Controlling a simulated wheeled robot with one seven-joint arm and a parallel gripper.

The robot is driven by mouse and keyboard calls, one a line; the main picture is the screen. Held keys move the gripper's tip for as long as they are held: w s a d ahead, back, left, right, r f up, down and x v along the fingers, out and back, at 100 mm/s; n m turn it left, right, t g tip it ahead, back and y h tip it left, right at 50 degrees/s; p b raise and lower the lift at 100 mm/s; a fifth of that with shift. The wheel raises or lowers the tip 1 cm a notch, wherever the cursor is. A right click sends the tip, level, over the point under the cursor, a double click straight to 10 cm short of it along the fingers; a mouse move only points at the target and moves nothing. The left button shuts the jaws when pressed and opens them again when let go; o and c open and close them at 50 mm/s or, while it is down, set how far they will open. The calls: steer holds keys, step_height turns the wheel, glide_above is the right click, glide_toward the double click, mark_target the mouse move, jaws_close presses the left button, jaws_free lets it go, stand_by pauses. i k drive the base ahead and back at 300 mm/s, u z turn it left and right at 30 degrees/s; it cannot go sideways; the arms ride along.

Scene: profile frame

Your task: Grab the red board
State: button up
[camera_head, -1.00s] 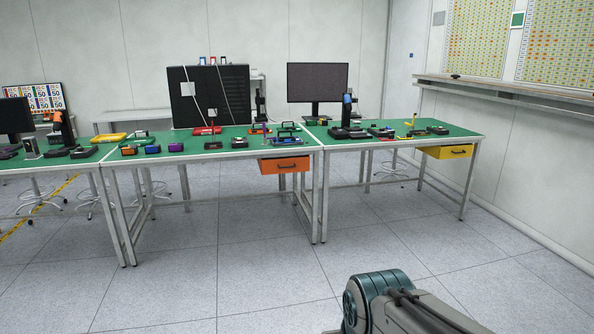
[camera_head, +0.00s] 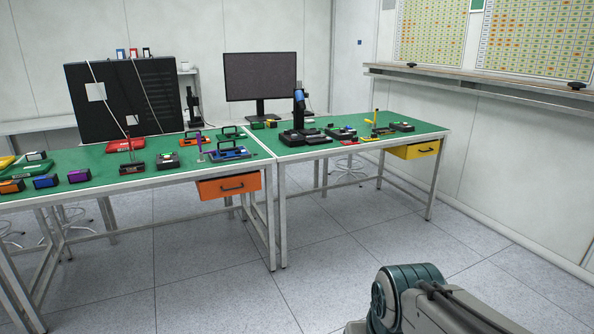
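A flat red board-like piece (camera_head: 118,146) lies on the green top of the left workbench, in front of the black panel. A smaller red piece (camera_head: 348,142) lies near the front edge of the right workbench. I cannot tell for sure which one is the red board. My arm shows at the bottom right over the floor, well apart from both benches. My gripper is out of view.
The left workbench (camera_head: 90,188) has an orange drawer (camera_head: 230,185) and the right workbench (camera_head: 425,130) a yellow drawer (camera_head: 414,150). Several tools and small devices stand on both. A monitor (camera_head: 260,77) stands behind. The floor (camera_head: 340,240) in front is clear.

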mark_target(354, 140)
steer(key=z, duration=0.4)
steer(key=i, duration=3.75)
steer(key=u, duration=0.35)
steer(key=i, duration=1.2)
steer(key=u, duration=0.1)
